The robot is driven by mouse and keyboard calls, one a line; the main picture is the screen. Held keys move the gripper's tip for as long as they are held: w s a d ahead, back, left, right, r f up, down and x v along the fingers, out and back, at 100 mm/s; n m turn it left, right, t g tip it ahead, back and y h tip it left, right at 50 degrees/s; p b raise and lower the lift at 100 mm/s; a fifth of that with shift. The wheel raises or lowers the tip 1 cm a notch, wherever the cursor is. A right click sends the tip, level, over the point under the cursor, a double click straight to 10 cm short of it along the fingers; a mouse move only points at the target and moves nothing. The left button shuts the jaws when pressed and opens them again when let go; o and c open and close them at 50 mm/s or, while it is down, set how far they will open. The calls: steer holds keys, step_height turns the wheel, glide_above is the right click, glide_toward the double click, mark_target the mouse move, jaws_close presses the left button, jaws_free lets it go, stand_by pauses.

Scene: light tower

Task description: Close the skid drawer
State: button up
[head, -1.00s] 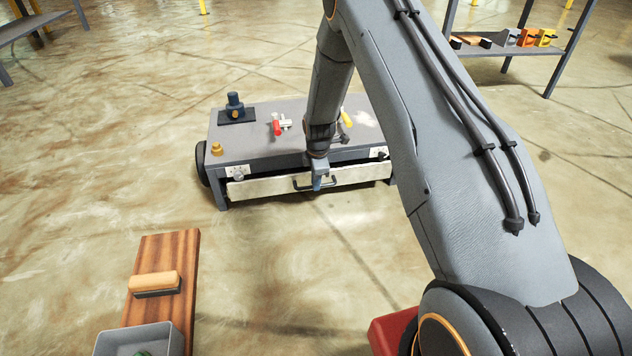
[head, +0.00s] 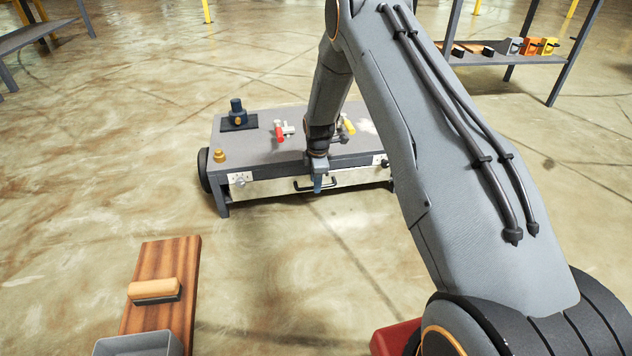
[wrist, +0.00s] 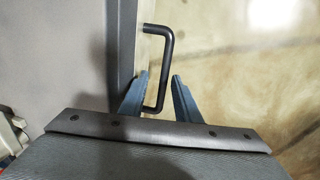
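The skid drawer has a pale front (head: 268,187) under the grey skid top (head: 255,152) in the head view. The front sits close against the skid frame, with little dark gap above it; I cannot tell if it is fully in. Its black bar handle (head: 300,187) is partly hidden by my gripper (head: 318,183). In the wrist view, the handle (wrist: 170,50) lies between the spread fingers of my gripper (wrist: 160,76). The fingers are apart, one on each side of the bar, and do not look clamped on it.
The skid top carries a blue device (head: 238,110), a brass knob (head: 219,155) and red-handled (head: 279,132) and yellow-handled fittings. A wooden board (head: 185,265) with a brush (head: 153,289) and a grey bin (head: 140,344) is at front left. A shelf (head: 465,58) stands back right.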

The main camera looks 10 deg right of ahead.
steer(key=shift+r, duration=0.1)
step_height(320, 180, up, 8)
steer(key=s+p, duration=0.1)
steer(key=p, duration=0.3)
steer(key=shift+s+f, duration=0.25)
steer(key=shift+a, duration=0.1)
